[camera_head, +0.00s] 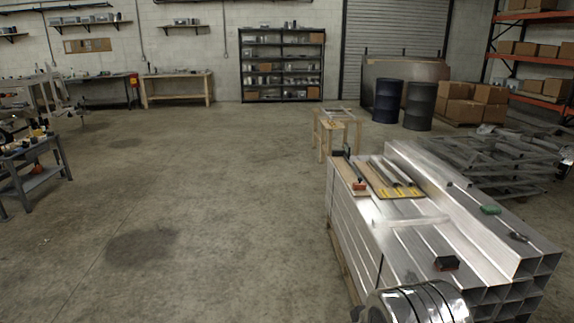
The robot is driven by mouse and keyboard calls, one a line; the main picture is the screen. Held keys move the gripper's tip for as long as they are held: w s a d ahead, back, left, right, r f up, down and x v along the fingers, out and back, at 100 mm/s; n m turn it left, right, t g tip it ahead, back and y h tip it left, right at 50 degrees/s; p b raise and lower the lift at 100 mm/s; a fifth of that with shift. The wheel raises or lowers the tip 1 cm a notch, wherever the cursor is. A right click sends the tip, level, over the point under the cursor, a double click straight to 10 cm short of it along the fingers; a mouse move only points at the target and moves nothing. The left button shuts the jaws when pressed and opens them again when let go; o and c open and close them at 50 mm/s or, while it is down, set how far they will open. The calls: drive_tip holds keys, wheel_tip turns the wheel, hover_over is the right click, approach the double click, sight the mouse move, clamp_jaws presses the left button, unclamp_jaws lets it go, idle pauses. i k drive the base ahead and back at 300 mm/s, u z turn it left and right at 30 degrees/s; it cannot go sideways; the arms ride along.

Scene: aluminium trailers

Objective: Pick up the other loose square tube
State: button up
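A large stack of aluminium square tubes (352,235) stands at the lower right, open ends facing the near right. A raised row of tubes (455,210) runs along its right side. Short narrow metal lengths (398,172) lie on a board at the stack's far end; I cannot tell whether they are square tubes. A pale strip (418,221) lies across the top. Which tube is the loose one is not clear. My gripper is not recognisable in this view, so its position and hold are hidden.
A grey workbench (35,165) is at left. The middle floor is clear.

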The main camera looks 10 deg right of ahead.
sight(444, 218)
drive_tip(key=i, duration=2.45)
drive_tip(key=z, duration=0.45)
drive_tip(key=i, duration=1)
